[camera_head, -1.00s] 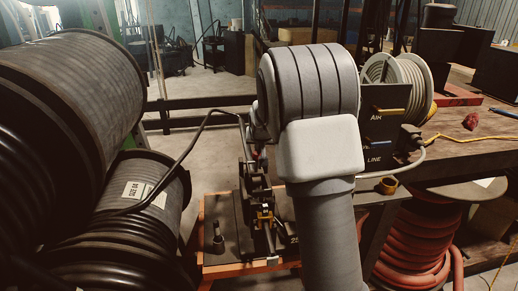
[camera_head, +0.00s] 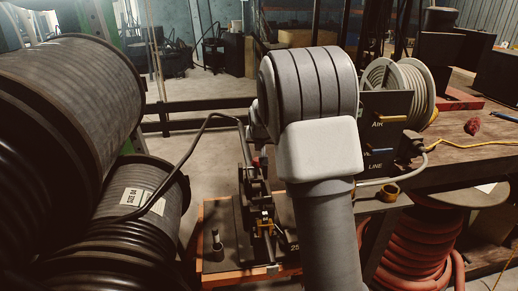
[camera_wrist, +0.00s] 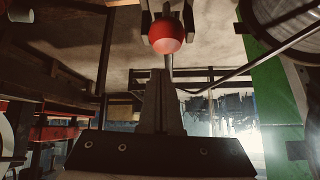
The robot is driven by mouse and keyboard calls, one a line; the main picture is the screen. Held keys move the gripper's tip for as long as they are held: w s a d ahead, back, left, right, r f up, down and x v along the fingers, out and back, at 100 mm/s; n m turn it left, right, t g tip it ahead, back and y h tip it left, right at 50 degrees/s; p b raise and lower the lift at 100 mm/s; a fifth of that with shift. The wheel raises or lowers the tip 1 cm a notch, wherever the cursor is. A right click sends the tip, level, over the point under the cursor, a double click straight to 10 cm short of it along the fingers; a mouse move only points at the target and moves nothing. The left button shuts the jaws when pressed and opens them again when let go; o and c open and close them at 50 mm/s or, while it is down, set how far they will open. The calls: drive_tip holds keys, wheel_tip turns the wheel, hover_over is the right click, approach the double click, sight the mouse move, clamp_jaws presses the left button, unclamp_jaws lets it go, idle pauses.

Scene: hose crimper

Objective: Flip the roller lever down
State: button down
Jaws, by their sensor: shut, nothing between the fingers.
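The roller lever's round red knob (camera_wrist: 166,36) shows near the top centre of the wrist view, on a thin metal rod. My gripper (camera_wrist: 160,76) points up from the bottom of that view, its fingers shut together and empty. The fingertips lie just below the knob in the picture, beside the rod; I cannot tell whether they touch it. In the head view the dark crimper (camera_head: 253,190) stands on a bench left of my arm, with a small red spot near its top, likely the knob. My arm hides the gripper there.
Large black hose reels (camera_head: 75,95) fill the left. A black hose (camera_head: 190,145) arches from the lower reel (camera_head: 155,185) toward the crimper. An AIR/LINE panel (camera_head: 385,105) and wooden workbench (camera_head: 470,150) are at right, with a red hose coil (camera_head: 425,240) below.

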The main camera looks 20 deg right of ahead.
drive_tip(key=v, duration=1)
drive_tip(key=shift+s+d+f+p, duration=0.15)
drive_tip(key=shift+f+p, duration=0.05)
drive_tip(key=shift+p, duration=0.25)
drive_tip(key=s+a+r+n+y+p, duration=0.1)
drive_tip(key=s+a+r+p, duration=0.3)
drive_tip(key=s, duration=0.4)
drive_tip(key=s+a+r+n+y+p, duration=0.1)
drive_tip(key=s+a+r, duration=0.2)
drive_tip(key=s+r, duration=0.4)
drive_tip(key=s+a+n+g+p, duration=0.1)
drive_tip(key=s+a+p, duration=0.1)
drive_tip(key=s, duration=0.7)
drive_tip(key=s+a+r+n+g+p, duration=0.1)
drive_tip(key=s+a+p, duration=0.1)
drive_tip(key=s, duration=0.7)
drive_tip(key=shift+s+a, duration=0.3)
drive_tip(key=shift+a, duration=0.05)
